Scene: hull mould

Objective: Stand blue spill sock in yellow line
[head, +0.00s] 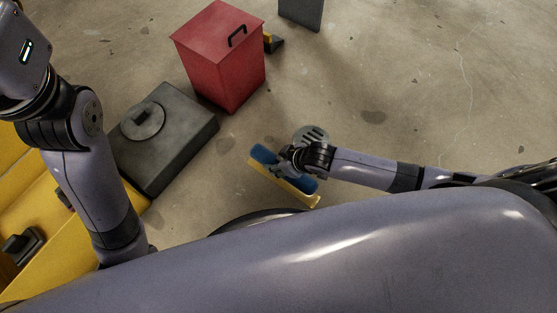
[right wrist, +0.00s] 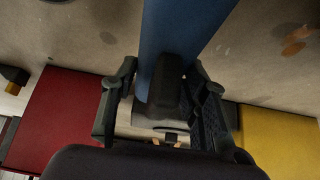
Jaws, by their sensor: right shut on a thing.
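The blue spill sock (head: 264,153) is a blue roll lying at a slant over the floor in the head view. It fills the upper middle of the right wrist view (right wrist: 180,35). The yellow line (head: 285,186) is a narrow strip running along the sock's near side. Whether the sock touches it or hangs above it I cannot tell. My right gripper (head: 291,161) is shut on the sock around its middle, with a dark block (right wrist: 168,85) between the fingers. My gripper covers part of the sock. My left arm shows at the left, but its gripper is out of view.
A round slotted drain (head: 312,134) lies just behind my right gripper. A red lidded bin (head: 220,60) and a dark grey box with a round cap (head: 165,140) stand to the left. A yellow structure (head: 70,240) fills the lower left. The floor at right is clear.

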